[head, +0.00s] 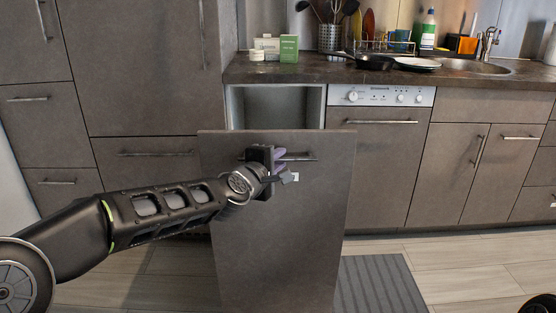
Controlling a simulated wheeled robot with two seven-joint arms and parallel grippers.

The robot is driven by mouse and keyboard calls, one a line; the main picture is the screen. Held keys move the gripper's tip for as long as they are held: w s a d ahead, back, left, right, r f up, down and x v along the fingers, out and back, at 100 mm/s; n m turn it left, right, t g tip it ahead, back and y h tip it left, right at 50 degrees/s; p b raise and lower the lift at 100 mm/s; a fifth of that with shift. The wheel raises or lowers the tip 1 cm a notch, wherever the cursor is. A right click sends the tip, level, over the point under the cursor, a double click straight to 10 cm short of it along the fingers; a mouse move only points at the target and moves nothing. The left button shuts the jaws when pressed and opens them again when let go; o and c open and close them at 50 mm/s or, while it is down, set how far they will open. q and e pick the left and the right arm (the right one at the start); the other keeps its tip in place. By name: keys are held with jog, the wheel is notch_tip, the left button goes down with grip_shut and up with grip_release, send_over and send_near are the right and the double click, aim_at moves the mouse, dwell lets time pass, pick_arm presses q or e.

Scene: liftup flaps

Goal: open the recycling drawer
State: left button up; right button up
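The recycling drawer (275,240) has a tall grey-brown front and stands pulled out from the counter, left of the dishwasher. Behind its front, the open cabinet space (275,105) shows pale walls; the drawer's contents are hidden by the front. A horizontal bar handle (306,158) sits near the top of the front. My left gripper (281,164) is at the left part of this handle, its purple finger pads close to the bar. Whether the fingers are closed on the bar is not clear. My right gripper is not in view.
The dishwasher (375,160) and sink cabinets (455,170) stand to the right, closed. Pans, boxes and a utensil holder (330,38) stand on the counter (310,70). A grey striped mat (380,285) lies on the floor right of the drawer. The floor further right is mostly clear.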

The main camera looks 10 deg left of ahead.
pick_arm(q)
jog(key=b+v, duration=0.3)
jog(key=v, duration=0.4)
jog(key=shift+s, duration=0.4)
